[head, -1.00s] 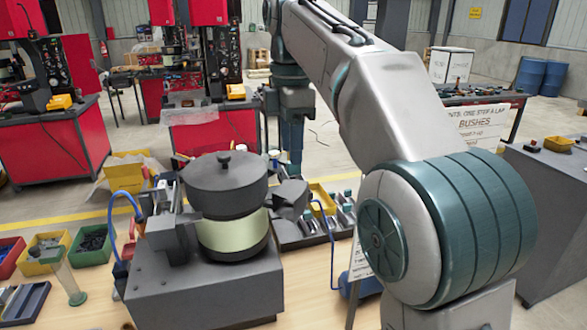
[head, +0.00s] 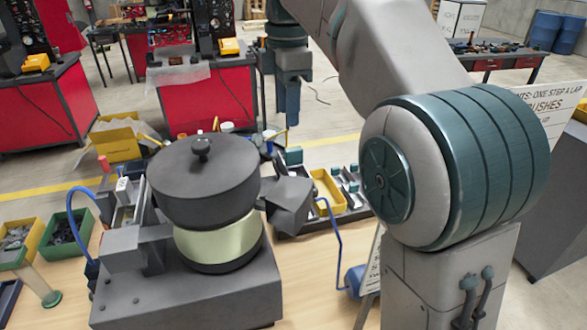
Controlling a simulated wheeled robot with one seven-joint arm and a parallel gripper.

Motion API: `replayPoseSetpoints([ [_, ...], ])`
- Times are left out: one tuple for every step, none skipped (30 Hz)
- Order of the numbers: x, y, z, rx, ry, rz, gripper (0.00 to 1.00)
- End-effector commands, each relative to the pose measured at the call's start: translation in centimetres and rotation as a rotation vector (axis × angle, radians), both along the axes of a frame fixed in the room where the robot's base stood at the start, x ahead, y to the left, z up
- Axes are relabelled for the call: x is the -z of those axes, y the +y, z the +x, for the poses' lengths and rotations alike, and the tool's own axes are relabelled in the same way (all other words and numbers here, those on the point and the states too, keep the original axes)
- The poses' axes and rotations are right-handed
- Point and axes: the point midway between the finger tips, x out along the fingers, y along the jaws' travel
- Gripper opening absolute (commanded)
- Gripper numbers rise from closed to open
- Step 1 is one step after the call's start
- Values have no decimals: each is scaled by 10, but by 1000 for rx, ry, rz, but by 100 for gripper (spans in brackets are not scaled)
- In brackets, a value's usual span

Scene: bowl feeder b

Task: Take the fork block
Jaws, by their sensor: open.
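My gripper (head: 287,108) hangs with its fingers down, behind and to the right of the bowl feeder, above the far side of the bench. It is open, and I see nothing between its fingers. A dark tray (head: 322,219) behind the feeder's right side holds several small grey and teal parts and a yellow bin (head: 328,190). I cannot tell whether one of these parts is the fork block; the feeder hides the tray's left part. My gripper appears apart from the tray.
The bowl feeder (head: 205,180), with a dark lidded bowl, stands at the bench's middle. A green bin (head: 66,240) and a yellow bin (head: 20,243) sit at left. Bare wood (head: 310,270) shows right of the feeder.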

Motion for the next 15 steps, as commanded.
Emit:
replayPoseSetpoints([
  [11,0,0,-1,3,-1,42],
  [17,0,-1,-1,4,-1,42],
  [23,0,-1,-1,3,-1,42],
  [27,0,-1,-1,3,-1,42],
  [31,0,0,-1,2,-1,42],
  [36,0,0,-1,2,-1,42],
  [39,0,0,-1,2,-1,42],
  [42,0,0,0,1,0,42],
  [44,-1,0,0,1,0,42],
  [45,-1,0,0,1,0,42],
  [47,-1,0,0,1,0,42],
  [48,-1,0,0,1,0,42],
  [50,-1,0,0,1,0,42],
  [51,-2,0,0,1,0,42],
  [55,-3,0,0,1,0,42],
])
